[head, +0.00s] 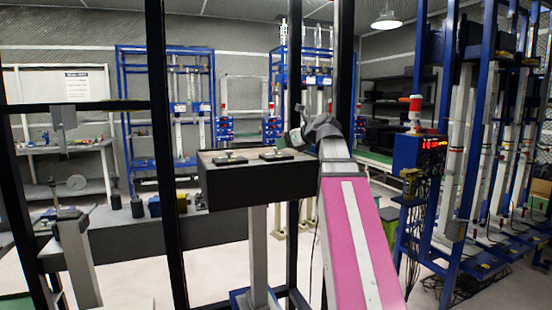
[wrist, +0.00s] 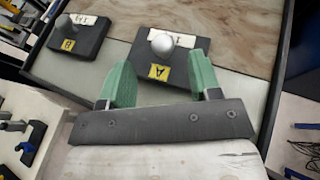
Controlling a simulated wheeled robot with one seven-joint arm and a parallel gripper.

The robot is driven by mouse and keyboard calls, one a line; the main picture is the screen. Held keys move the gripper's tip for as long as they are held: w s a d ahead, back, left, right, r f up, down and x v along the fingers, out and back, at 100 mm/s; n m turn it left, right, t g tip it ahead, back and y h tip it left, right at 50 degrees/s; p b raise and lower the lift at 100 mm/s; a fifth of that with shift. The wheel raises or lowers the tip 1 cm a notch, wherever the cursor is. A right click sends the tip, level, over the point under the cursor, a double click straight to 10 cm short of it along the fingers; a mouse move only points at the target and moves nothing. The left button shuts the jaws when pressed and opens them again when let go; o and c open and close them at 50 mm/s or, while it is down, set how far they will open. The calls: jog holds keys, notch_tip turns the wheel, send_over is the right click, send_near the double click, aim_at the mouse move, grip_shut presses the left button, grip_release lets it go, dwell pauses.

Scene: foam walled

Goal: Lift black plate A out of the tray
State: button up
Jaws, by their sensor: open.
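Black plate A (wrist: 146,49) lies in the tray (wrist: 228,85), with a pale round knob (wrist: 162,43) on top, a yellow "A" label and a white label. My gripper (wrist: 160,66) is open, its green fingers apart with the near part of the plate between them in the wrist view. I cannot tell whether they touch it. In the head view the tray (head: 258,187) is a dark box on a post, with two black plates on top. My gripper (head: 302,136) is above its right end, partly hidden by my arm.
A second black plate with a yellow "B" label (wrist: 82,38) lies left of plate A in the wrist view. Dark upright posts (head: 166,150) stand in front of the head camera. A blue rack with a red display (head: 425,150) stands to the right.

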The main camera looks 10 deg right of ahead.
aim_at(276, 153)
jog(key=shift+f+x, duration=0.15)
jog(key=shift+x, duration=1.15)
jog(key=shift+f+x, duration=0.1)
jog(key=shift+x, duration=1.25)
jog(key=shift+d, duration=0.2)
grip_shut()
